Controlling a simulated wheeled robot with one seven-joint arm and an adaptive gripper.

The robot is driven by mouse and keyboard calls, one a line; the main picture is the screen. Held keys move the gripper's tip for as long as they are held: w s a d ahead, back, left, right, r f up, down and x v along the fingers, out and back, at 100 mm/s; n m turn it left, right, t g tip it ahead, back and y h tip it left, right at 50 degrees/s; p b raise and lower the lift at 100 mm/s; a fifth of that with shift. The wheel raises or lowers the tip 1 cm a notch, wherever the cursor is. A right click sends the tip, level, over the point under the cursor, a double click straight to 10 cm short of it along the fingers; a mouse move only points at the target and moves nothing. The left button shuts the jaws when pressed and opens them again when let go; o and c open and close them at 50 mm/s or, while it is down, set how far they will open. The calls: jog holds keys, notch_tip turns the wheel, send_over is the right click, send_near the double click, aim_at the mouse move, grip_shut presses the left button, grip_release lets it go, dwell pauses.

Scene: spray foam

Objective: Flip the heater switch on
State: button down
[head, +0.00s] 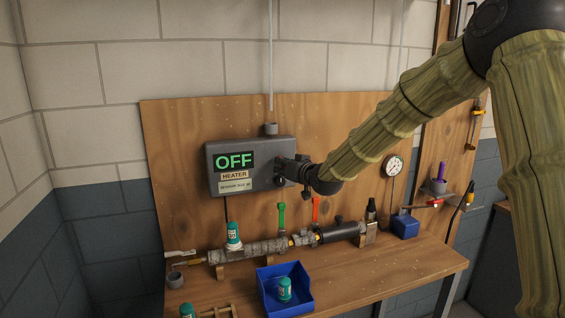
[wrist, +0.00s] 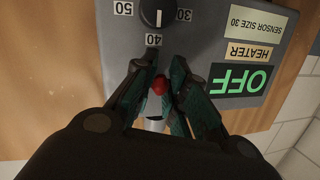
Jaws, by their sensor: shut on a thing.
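The grey heater box (head: 214,184) hangs on the wooden board, and its display (head: 234,160) reads OFF in green. It also shows upside down in the wrist view (wrist: 222,50), with the same OFF display (wrist: 243,80). The heater switch is a small metal lever with a red tip (wrist: 158,86). My gripper (head: 290,170) is at the right side of the box face. In the wrist view my gripper (wrist: 162,77) is shut on the switch lever, with a finger on each side. The fingers hide part of the switch, and the head view does not show it clearly.
A black dial (wrist: 156,13) with number labels sits close to my fingertips. Below the box, a pipe assembly (head: 262,247) runs along the bench (head: 225,290). A blue bin (head: 303,300) holds a teal-capped can. A round gauge (head: 392,166) is on the board to the right.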

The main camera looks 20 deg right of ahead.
aim_at(283, 153)
notch_tip(283, 153, up, 3)
jog(key=g+p, duration=0.4)
jog(key=p, duration=0.3)
jog(key=shift+s+m+p, duration=0.1)
jog(key=shift+m+p, duration=0.2)
jog(key=shift+m, duration=0.1)
jog(key=g+p, duration=0.1)
jog(key=p, duration=0.1)
jog(key=r+g+p, duration=0.1)
jog(key=g+p, duration=0.1)
jog(key=p, duration=0.1)
jog(key=shift+h, duration=0.4)
jog(key=shift+w+r+g+p, duration=0.15)
jog(key=shift+w+g+p, duration=0.1)
jog(key=shift+g+p, duration=0.7)
jog(key=shift+m, duration=0.3)
jog(key=c, duration=1.4)
grip_release()
jog(key=shift+g, duration=0.25)
jog(key=shift+o, duration=0.2)
jog(key=v, duration=1.1)
jog(key=shift+s+r, duration=0.25)
jog(key=shift+s, duration=0.05)
jog(key=shift+d, duration=0.1)
